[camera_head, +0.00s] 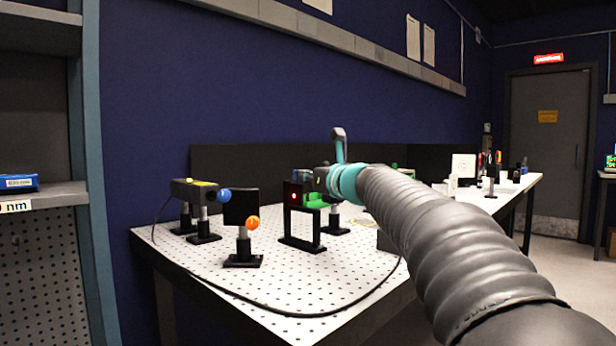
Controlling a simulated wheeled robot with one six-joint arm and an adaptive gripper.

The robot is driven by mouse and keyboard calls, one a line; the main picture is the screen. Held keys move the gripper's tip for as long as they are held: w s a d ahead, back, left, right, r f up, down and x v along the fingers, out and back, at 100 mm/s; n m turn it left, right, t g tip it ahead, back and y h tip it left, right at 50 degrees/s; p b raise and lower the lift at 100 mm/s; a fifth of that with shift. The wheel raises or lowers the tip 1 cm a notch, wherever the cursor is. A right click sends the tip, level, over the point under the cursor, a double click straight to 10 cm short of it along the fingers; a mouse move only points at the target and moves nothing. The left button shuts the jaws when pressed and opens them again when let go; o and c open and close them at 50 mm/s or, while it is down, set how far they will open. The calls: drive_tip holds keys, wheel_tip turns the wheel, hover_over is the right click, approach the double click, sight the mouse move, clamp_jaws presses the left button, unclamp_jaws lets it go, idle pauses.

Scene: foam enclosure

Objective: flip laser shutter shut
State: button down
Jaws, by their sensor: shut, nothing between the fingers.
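The laser (190,189) is a dark box on posts at the left of the optical table, with a blue ball (224,196) at its right end. Just right of it, a black square plate (238,206) stands upright on a post and base, with an orange ball (253,223) at its lower right. I cannot tell for certain which ball belongs to the shutter. My gripper (322,178) is shut and empty, right of both balls and apart from them. My arm hides part of it, and its fingers are hard to make out.
A black frame (302,241) with a red spot (294,195) on its upper panel stands between the plate and my arm. Green parts (316,201) show beside it. A black cable (300,313) curves along the white perforated table (335,285). Shelving (85,150) stands at left.

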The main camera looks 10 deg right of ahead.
drive_tip(key=b+v, duration=0.1)
drive_tip(key=v, duration=1.3)
drive_tip(key=shift+b, duration=0.3)
